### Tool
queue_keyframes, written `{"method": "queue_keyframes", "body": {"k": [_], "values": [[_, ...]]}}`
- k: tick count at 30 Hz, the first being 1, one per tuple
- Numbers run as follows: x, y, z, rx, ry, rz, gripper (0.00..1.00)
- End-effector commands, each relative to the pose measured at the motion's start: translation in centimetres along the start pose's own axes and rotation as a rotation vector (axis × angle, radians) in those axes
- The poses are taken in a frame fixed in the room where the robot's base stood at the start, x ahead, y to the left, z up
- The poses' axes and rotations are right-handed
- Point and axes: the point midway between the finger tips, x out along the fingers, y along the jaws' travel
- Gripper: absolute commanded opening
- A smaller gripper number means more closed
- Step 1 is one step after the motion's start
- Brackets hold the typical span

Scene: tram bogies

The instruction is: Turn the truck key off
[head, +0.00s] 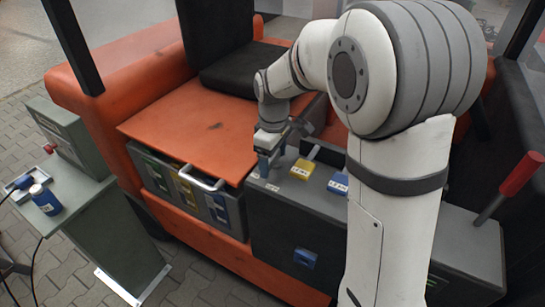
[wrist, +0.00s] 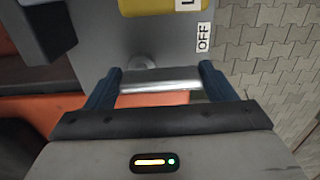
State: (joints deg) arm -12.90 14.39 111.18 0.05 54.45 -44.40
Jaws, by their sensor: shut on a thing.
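The truck key shows in the wrist view as a silver bar (wrist: 160,87) in front of a round grey boss on the grey panel (wrist: 95,35). My gripper (wrist: 158,76) has one blue finger at each end of the bar and is shut on it. A white OFF label (wrist: 203,37) is on the panel, up and right of the key. In the head view my gripper (head: 264,165) points down at the left end of the grey console (head: 285,215). The key is hidden there behind the gripper, with small white labels beside it.
On the console, right of my gripper, are a yellow labelled block (head: 303,169) and a blue labelled block (head: 338,184). A red-handled lever (head: 521,174) stands at the far right. An orange cover (head: 195,130) and a silver handle (head: 203,180) lie left. A green cabinet (head: 105,225) stands farther left.

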Motion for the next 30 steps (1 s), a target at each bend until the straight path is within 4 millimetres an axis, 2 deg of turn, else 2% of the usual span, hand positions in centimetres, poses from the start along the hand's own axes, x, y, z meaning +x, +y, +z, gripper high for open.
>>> {"method": "queue_keyframes", "body": {"k": [5, 6, 13, 23, 30], "values": [[-0.1, 0.1, 0.0, -0.002, 0.0, 0.002, 0.54], [-0.1, 0.1, 0.0, -0.002, 0.0, 0.002, 0.79], [0.0, 0.1, 0.0, -0.001, 0.0, 0.001, 0.98], [-0.6, 0.1, 0.0, 0.0, 0.001, 0.002, 0.99], [-4.4, 0.1, -0.1, 0.0, 0.003, 0.005, 0.99]]}}
